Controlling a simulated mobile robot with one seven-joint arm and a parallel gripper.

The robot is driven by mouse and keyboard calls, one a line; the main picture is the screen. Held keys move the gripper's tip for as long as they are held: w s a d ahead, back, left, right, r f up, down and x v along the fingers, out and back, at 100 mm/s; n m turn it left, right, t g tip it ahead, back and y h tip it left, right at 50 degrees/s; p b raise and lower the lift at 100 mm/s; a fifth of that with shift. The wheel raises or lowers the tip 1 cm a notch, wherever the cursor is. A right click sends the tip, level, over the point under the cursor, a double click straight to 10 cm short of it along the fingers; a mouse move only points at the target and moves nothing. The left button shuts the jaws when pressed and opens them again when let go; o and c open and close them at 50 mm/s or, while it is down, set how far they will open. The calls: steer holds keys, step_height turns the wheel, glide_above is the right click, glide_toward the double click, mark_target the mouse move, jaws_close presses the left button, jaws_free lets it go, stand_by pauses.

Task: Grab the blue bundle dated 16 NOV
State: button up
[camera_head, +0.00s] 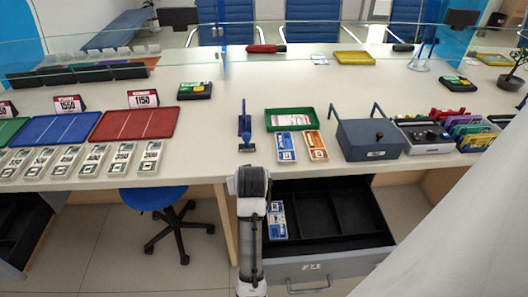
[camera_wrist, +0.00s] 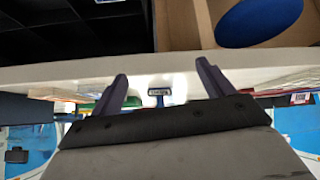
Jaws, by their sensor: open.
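A blue bundle (camera_head: 285,147) with a white label lies on the counter in front of a green tray, left of an orange bundle (camera_head: 316,146). More blue-and-white bundles (camera_head: 278,220) lie in the left compartment of the open drawer (camera_head: 341,205). The dates on the labels are too small to read. In the wrist view my gripper (camera_wrist: 162,70) is open and empty, its two fingers apart, facing the counter edge. In the head view my arm stands left of the drawer, and its fingers cannot be made out there.
A blue stamp (camera_head: 246,148) stands on the counter beyond my arm. The green tray (camera_head: 290,119) and a grey metal box (camera_head: 370,139) are behind and right of the bundles. The counter edge overhangs the drawer. A blue stool (camera_head: 153,197) stands at left.

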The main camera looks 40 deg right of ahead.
steer(key=s+d+f+m+g+y, duration=0.1)
steer(key=s+d+f+m+g, duration=0.25)
steer(key=s, duration=0.65)
steer(key=n+p, duration=0.1)
glide_toward(277, 220)
steer(key=shift+w+d+f+y, duration=0.15)
steer(key=shift+d+f, duration=0.2)
steer(key=shift+f, duration=0.15)
steer(key=shift+w+d+f+y, duration=0.15)
steer(key=shift+w+d+f, duration=0.05)
steer(key=shift+d+f, duration=0.25)
steer(key=shift+a+p+x, duration=0.2)
steer(key=shift+p+x, duration=0.3)
steer(key=shift+x, duration=1)
steer(key=shift+a+p+x, duration=0.2)
steer(key=shift+p+x, duration=0.25)
steer(key=shift+x, duration=1)
steer(key=shift+f, duration=0.1)
steer(key=shift+c, duration=0.3)
steer(key=c, duration=1)
steer(key=shift+t, duration=0.25)
steer(key=shift+c, duration=0.2)
